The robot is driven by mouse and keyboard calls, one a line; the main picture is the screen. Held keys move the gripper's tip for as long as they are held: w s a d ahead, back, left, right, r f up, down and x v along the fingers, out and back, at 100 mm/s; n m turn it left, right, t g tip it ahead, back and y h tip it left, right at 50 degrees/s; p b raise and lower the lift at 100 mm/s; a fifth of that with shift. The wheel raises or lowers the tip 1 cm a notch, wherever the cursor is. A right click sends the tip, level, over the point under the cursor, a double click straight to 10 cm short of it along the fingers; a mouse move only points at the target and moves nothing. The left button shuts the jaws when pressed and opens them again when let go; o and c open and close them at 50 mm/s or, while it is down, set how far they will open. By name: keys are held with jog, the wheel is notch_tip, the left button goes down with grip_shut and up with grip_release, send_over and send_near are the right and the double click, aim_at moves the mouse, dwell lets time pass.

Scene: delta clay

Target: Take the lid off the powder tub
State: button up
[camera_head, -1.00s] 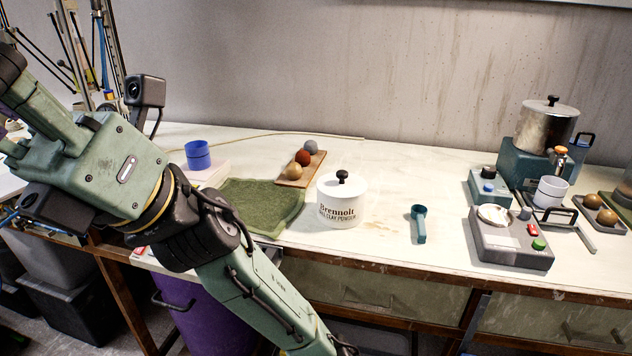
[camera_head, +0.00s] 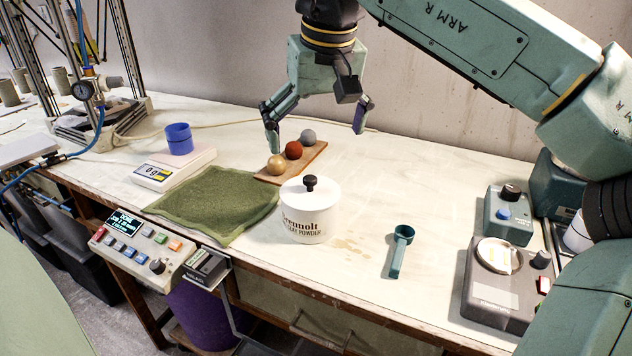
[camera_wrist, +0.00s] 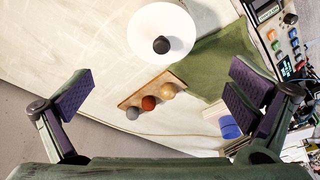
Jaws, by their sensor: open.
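The white powder tub (camera_head: 306,223) stands upright on the bench, with dark lettering on its front. Its white lid (camera_head: 297,190) with a black knob (camera_head: 310,184) sits on top. My gripper (camera_head: 318,128) is open and empty, above the bench behind the tub and near the wooden board of balls. In the wrist view the lid (camera_wrist: 150,28) and its knob (camera_wrist: 161,45) show from above at the top, beyond the open fingers of my gripper (camera_wrist: 163,92). The tub's body is mostly hidden under the lid there.
A wooden board (camera_head: 314,160) with three balls lies behind the tub. A green mat (camera_head: 215,205) lies left of it, and a teal scoop (camera_head: 397,252) right. A scale (camera_head: 160,174) with a blue cup (camera_head: 179,139) is farther left. A grey device (camera_head: 495,288) stands at right.

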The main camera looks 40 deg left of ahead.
aim_at(313, 180)
jog(key=x, duration=0.4)
jog(key=shift+s, duration=0.15)
jog(key=shift+p+x, duration=0.8)
jog(key=shift+x, duration=2.25)
jog(key=shift+c, duration=0.4)
jog(key=c, duration=1.2)
jog(key=shift+d, duration=0.15)
jog(key=c, duration=0.7)
